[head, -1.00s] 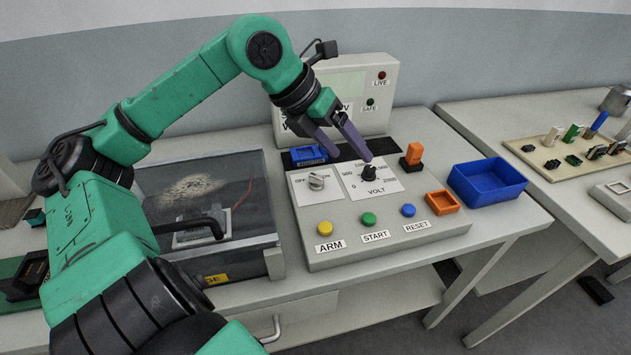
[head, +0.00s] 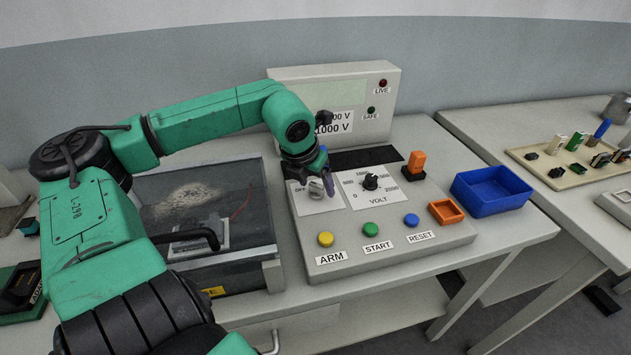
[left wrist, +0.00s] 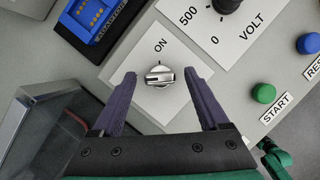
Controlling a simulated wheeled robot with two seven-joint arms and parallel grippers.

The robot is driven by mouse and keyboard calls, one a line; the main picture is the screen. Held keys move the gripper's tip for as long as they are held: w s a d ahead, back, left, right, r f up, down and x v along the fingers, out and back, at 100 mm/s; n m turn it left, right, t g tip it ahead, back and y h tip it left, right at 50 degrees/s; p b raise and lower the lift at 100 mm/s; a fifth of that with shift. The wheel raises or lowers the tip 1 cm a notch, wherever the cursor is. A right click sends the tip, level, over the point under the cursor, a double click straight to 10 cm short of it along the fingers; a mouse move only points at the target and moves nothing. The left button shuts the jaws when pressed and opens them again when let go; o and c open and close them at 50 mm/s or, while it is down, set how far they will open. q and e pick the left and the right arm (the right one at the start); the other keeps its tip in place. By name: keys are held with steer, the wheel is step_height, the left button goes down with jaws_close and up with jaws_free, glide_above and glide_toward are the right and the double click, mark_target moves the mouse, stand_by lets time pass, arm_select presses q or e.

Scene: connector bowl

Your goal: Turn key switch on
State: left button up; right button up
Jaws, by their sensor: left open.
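The key switch (head: 316,188) is a silver knob on a white plate marked OFF and ON, at the left of the sloped grey control panel. In the left wrist view the knob (left wrist: 159,75) shows between my fingertips, its ridge lying across the picture; the ON mark is above it. The OFF mark is out of that view. My left gripper (head: 324,183) points down over the switch, its purple fingers open with a gap on each side of the knob (left wrist: 160,73). It partly covers the plate in the head view. My right gripper is not in view.
The black VOLT dial (head: 370,182) is right of the switch. The yellow (head: 325,240), green (head: 370,229) and blue (head: 411,220) buttons line the front. A blue adaptor socket (left wrist: 92,14) is behind the switch. A clear-lidded box (head: 150,215) stands close on the left.

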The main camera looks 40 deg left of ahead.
arm_select(q)
jaws_close()
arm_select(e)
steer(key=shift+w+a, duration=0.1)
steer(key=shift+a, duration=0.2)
